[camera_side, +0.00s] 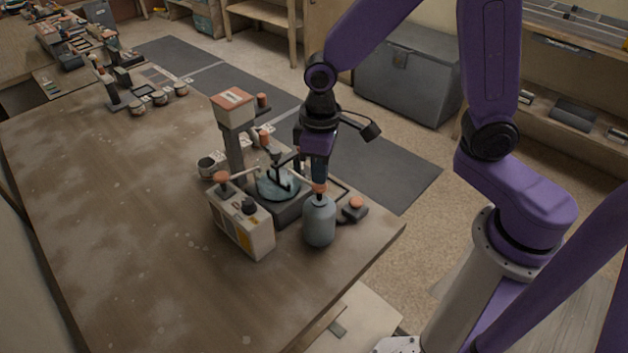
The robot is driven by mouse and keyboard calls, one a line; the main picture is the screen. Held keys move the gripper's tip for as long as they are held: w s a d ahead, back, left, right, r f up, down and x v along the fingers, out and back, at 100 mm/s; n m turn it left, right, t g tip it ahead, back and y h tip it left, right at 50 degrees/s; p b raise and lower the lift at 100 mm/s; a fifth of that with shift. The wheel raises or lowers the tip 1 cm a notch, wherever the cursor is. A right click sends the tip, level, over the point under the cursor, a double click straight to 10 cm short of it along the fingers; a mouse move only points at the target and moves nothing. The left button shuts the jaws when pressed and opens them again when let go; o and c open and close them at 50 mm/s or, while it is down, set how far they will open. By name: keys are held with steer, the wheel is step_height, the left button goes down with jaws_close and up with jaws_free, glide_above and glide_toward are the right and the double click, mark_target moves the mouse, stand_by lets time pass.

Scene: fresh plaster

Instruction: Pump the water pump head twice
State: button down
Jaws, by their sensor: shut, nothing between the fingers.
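The water pump is a blue-grey bottle (319,222) standing upright near the front right edge of the wooden table. Its orange pump head (320,188) is on top, partly covered from above by my gripper (319,178). My gripper points straight down over the pump head, with its fingers shut and nothing between them. The fingertips are at or just above the head; I cannot tell whether they touch it.
A beige box with knobs (243,226) stands left of the bottle. Behind are a machine with a round blue-grey basin (279,184) and a tall post (233,110). An orange button (356,203) sits to the right. The table's left side (120,210) is clear.

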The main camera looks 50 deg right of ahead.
steer(key=shift+f, duration=1.05)
steer(key=shift+r, duration=1.35)
steer(key=shift+r, duration=3)
steer(key=shift+s, duration=0.1)
steer(key=s+d+n, duration=0.3)
steer(key=s+d, duration=0.1)
steer(key=s, duration=0.5)
steer(key=s+d+n, duration=0.3)
steer(key=s+d, duration=0.1)
steer(key=s, duration=0.5)
steer(key=shift+s+n, duration=0.25)
steer(key=shift+n, duration=0.05)
steer(key=shift+d, duration=0.1)
